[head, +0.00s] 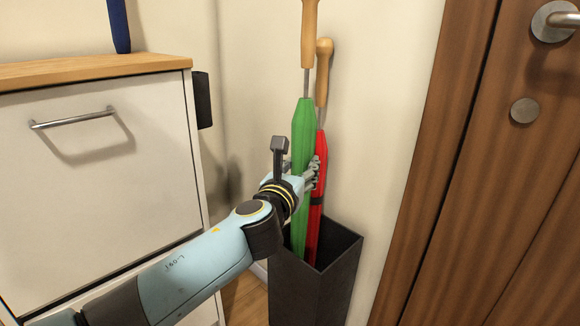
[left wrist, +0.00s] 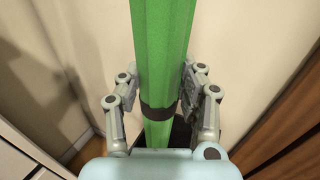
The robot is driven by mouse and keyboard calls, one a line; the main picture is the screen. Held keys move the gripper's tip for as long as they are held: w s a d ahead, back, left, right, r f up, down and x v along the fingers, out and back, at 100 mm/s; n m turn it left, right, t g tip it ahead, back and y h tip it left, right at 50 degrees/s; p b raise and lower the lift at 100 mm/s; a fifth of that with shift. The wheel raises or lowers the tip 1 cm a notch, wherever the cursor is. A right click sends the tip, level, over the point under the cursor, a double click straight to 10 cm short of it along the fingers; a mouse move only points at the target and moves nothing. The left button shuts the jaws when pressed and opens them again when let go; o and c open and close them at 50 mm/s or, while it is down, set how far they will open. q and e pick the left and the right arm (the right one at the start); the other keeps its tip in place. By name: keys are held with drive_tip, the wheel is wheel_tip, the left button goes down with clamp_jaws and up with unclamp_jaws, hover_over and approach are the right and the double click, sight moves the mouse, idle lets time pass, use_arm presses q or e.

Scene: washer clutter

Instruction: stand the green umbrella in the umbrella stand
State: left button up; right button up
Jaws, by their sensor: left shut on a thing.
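The green umbrella (head: 302,132) is upright with its wooden handle (head: 309,35) at the top. My left gripper (head: 312,172) is shut on its green body. In the left wrist view the umbrella (left wrist: 162,60) runs between the two fingers of the left gripper (left wrist: 163,92), above a dark band. The umbrella's lower part goes down into the dark square umbrella stand (head: 298,292); its tip is hidden inside. A red umbrella (head: 316,225) with a wooden handle stands in the same stand, just right of and behind the green one. My right gripper is not in view.
A white cabinet (head: 95,170) with a wooden top and a metal handle stands on the left. A brown wooden door (head: 500,200) with a metal lever is on the right. A plain wall is behind the stand.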

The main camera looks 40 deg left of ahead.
use_arm(q)
drive_tip(key=o, duration=1.3)
drive_tip(key=shift+c, duration=0.2)
drive_tip(key=shift+s, duration=0.1)
drive_tip(key=v, duration=1.2)
drive_tip(key=shift+r, duration=0.15)
